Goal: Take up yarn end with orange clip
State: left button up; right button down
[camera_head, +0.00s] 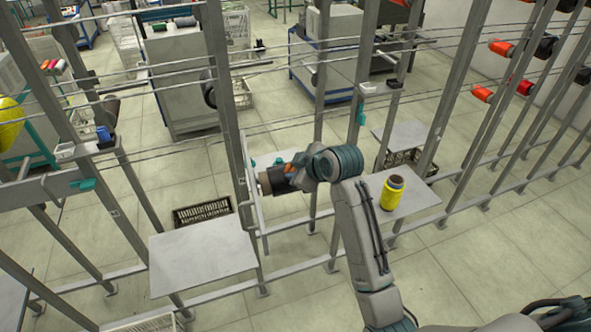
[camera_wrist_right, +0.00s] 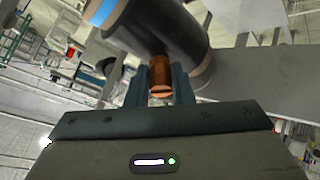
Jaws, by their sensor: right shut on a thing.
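My right gripper (camera_head: 268,183) reaches left from the arm in the middle of the head view, beside a grey upright post. In the right wrist view, its two dark fingers (camera_wrist_right: 160,88) are closed on a small orange-brown clip (camera_wrist_right: 160,74). A large dark cylinder (camera_wrist_right: 168,36) with pale end rims is just beyond the clip; I cannot tell whether they touch. The yarn end itself is too thin to make out. My left gripper is in neither view.
A yellow bobbin (camera_head: 392,192) stands on a grey shelf plate (camera_head: 425,199) right of my arm. Another bare plate (camera_head: 200,255) is at lower left, with a dark crate (camera_head: 203,211) behind it. Metal posts and horizontal rails surround the gripper. Orange and red bobbins (camera_head: 501,48) hang at upper right.

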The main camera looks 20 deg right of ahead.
jog(key=shift+p, duration=0.3)
dwell(0.4)
jog(key=shift+s+a+r, duration=0.1)
jog(key=shift+s+r, duration=0.35)
jog(key=shift+r, duration=0.4)
jog(key=shift+s+a+r, duration=0.15)
jog(key=shift+s+r, duration=0.35)
jog(key=shift+r, duration=0.4)
jog(key=shift+s+a+r, duration=0.1)
jog(key=shift+s+r, duration=0.35)
jog(key=shift+r, duration=0.4)
